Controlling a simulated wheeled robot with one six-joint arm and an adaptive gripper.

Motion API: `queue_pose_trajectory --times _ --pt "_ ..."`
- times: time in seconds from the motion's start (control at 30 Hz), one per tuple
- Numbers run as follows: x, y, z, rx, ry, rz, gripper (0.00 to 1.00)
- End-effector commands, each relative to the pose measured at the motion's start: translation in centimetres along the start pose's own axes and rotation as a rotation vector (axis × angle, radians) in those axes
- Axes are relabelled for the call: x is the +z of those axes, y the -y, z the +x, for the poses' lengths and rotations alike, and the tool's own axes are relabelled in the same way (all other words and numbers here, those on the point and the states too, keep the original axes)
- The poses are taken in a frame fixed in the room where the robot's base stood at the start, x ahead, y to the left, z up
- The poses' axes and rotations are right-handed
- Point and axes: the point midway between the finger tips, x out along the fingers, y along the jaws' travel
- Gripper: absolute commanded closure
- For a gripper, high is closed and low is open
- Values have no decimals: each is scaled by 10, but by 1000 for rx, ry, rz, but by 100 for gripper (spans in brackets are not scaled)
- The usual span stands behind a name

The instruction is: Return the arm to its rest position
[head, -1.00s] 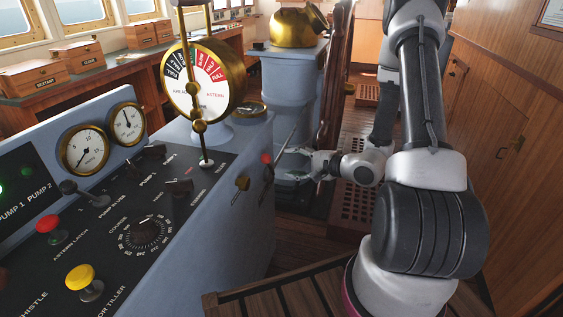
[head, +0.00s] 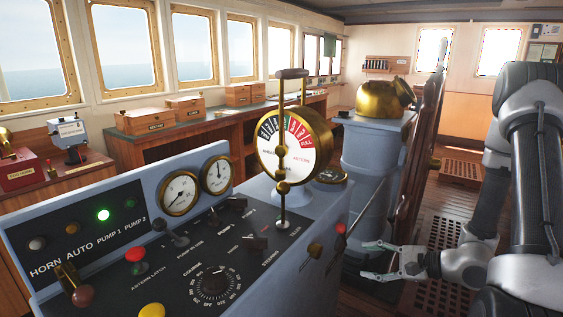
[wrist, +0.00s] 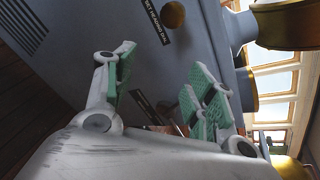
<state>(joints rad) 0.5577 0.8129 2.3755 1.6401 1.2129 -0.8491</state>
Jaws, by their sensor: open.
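My gripper (head: 372,261) is at the right end of the blue console, beside its end face and in front of the binnacle pedestal. Its two fingers are spread apart with nothing between them. My arm (head: 520,190) comes down from the right edge of the head view. In the wrist view my gripper (wrist: 165,95) shows open, with green pads on both fingers, and the console's blue side lies beyond it.
The blue console (head: 318,262) carries gauges, knobs and the brass engine telegraph (head: 292,143). A red-tipped lever (head: 340,229) sticks out at its end, close to my gripper. The ship's wheel (head: 418,150) stands behind. A floor grating (head: 446,225) lies at the right.

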Motion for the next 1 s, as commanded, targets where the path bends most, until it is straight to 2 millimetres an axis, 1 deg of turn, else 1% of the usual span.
queue_pose_trajectory --times 0.03,0.1,0.17,0.2,0.27,0.33,0.37,0.4,0.47,0.5,0.57,0.6,0.67,0.7,0.77,0.8,0.9,1.0 --pt "15 -9 -10 62 44 13 45" --pt "37 -23 -25 168 102 17 45" --pt "54 -33 -42 270 141 2 45" --pt "65 -39 -54 341 161 -17 45" --pt "77 -46 -73 447 176 -59 45" --pt "89 -53 -96 572 179 -123 45" --pt "92 -54 -107 627 173 -156 45" --pt "96 -55 -122 700 162 -206 45" --pt "100 -53 -145 804 130 -293 45" --pt "101 -50 -160 867 104 -355 45" --pt "102 -42 -180 953 55 -454 45" --pt "103 -35 -193 1001 20 -522 45" --pt "105 -23 -210 1064 -38 -628 45" --pt "108 -13 -221 1098 -78 -703 45" --pt "112 3 -235 1140 -137 -818 45" --pt "117 14 -244 1160 -176 -896 45" --pt "133 38 -260 1184 -260 -1090 45" --pt "153 56 -268 1162 -325 -1238 45"
